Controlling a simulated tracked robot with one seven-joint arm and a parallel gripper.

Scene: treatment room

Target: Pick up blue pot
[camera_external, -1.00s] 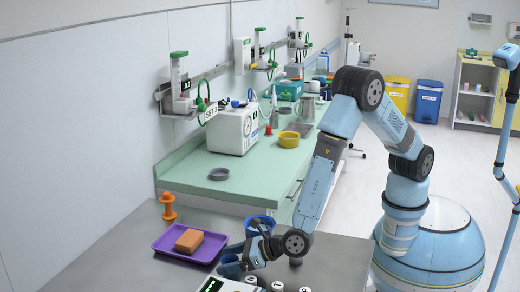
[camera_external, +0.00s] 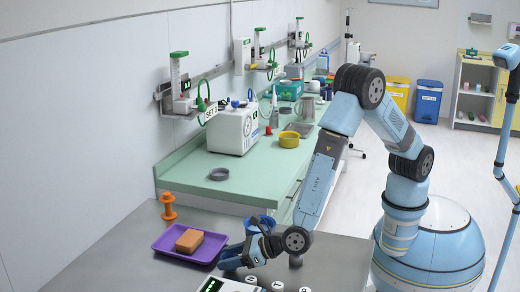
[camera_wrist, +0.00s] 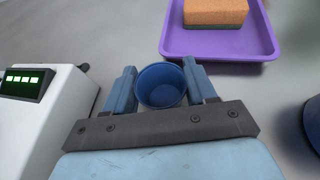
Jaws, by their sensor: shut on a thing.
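The blue pot (camera_wrist: 162,86) is a small round cup, open at the top, seen from above in the wrist view. It sits between the two blue fingers of my gripper (camera_wrist: 159,70), which are shut on its sides. In the external view my gripper (camera_external: 236,256) is low over the grey table, between the purple tray and the scale. There the pot is hard to tell apart from the blue fingers. I cannot tell whether the pot touches the table.
A purple tray (camera_external: 165,241) with an orange-brown sponge (camera_external: 189,240) lies to the left. A white scale (camera_external: 232,284) with a green display is close in front. Another blue container (camera_external: 262,222) stands behind my gripper. An orange spindle-shaped object (camera_external: 168,207) stands behind the tray.

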